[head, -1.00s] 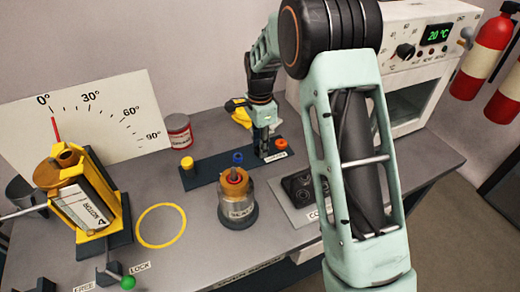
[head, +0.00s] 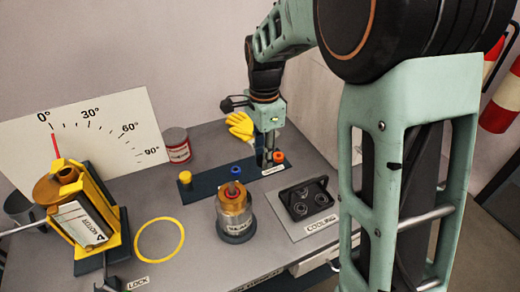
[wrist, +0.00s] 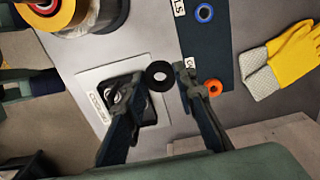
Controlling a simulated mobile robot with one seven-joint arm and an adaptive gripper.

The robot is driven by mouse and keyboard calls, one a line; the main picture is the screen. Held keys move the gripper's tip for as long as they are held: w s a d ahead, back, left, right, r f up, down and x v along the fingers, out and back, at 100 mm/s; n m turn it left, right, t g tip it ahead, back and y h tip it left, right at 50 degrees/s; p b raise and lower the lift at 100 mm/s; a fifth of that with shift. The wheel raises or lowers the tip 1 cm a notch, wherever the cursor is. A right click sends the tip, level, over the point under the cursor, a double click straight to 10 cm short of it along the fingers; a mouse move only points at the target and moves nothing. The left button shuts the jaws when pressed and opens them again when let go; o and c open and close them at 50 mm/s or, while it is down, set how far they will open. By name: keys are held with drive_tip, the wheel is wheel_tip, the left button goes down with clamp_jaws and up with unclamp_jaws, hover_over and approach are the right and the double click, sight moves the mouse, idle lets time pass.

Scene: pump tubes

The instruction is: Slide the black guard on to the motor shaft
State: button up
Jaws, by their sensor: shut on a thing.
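My gripper (wrist: 167,73) is shut on the black guard (wrist: 160,76), a small ring held between the fingertips in the wrist view. In the head view my gripper (head: 267,160) points down beside the orange ring; the guard cannot be made out there. The motor (head: 84,222), with a white label, lies tilted in a yellow cradle (head: 112,220) at the left, a copper-brown part at its upper end. I cannot make out its shaft clearly. An upright grey and gold cylinder (head: 236,215) with a red ring and a thin grey rod on top stands mid-table.
The dark strip (head: 210,183) carries a yellow plug (head: 185,177), blue ring (head: 236,170) and orange ring (head: 278,156). A yellow circle (head: 160,240) marks bare table beside the cradle.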

drive_tip(key=s+r, duration=0.2)
drive_tip(key=s, duration=0.2)
wheel_tip(320, 180, up, 11)
drive_tip(key=p, duration=1.4)
hover_over(231, 183)
drive_tip(key=shift+f, duration=0.1)
drive_tip(key=shift+f+b, duration=2.4)
drive_tip(key=shift+f, duration=0.5)
drive_tip(key=shift+f+b, duration=0.95)
drive_tip(key=shift+f, duration=0.35)
